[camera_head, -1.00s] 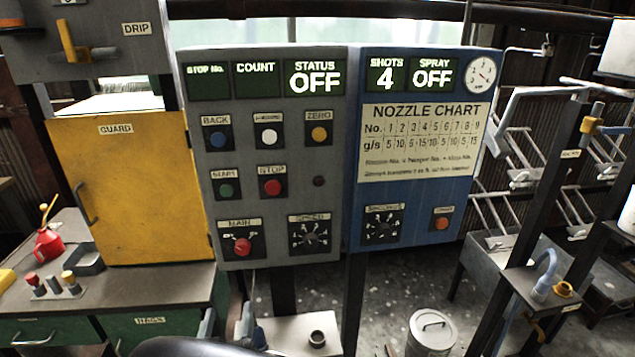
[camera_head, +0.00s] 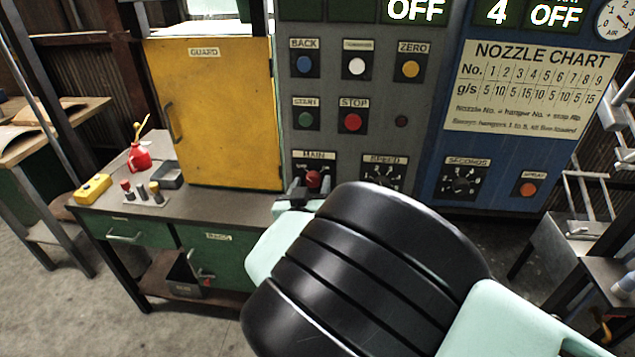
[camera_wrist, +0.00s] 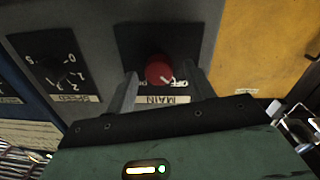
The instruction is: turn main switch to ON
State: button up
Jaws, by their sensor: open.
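The main switch is a red round knob (camera_head: 313,179) on a black plate under the MAIN label, low on the grey control panel (camera_head: 352,125). In the wrist view the red knob (camera_wrist: 159,69) sits between and just beyond the fingertips of my gripper (camera_wrist: 162,82), with one finger on each side. The gripper is open; I cannot tell whether a finger touches the knob. In the head view my gripper (camera_head: 302,190) is at the MAIN plate, partly hidden by my arm. The status display (camera_head: 415,10) reads OFF.
The SPEED dial (camera_head: 384,172) is right of the main switch. START (camera_head: 305,119) and STOP (camera_head: 352,121) buttons are above. A yellow guard door (camera_head: 222,115) and a green workbench (camera_head: 215,242) with a red oil can (camera_head: 138,157) stand at left. A blue panel (camera_head: 500,150) adjoins at right.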

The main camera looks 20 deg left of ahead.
jog(key=shift+w, duration=0.15)
jog(key=shift+c, duration=0.3)
jog(key=c, duration=0.9)
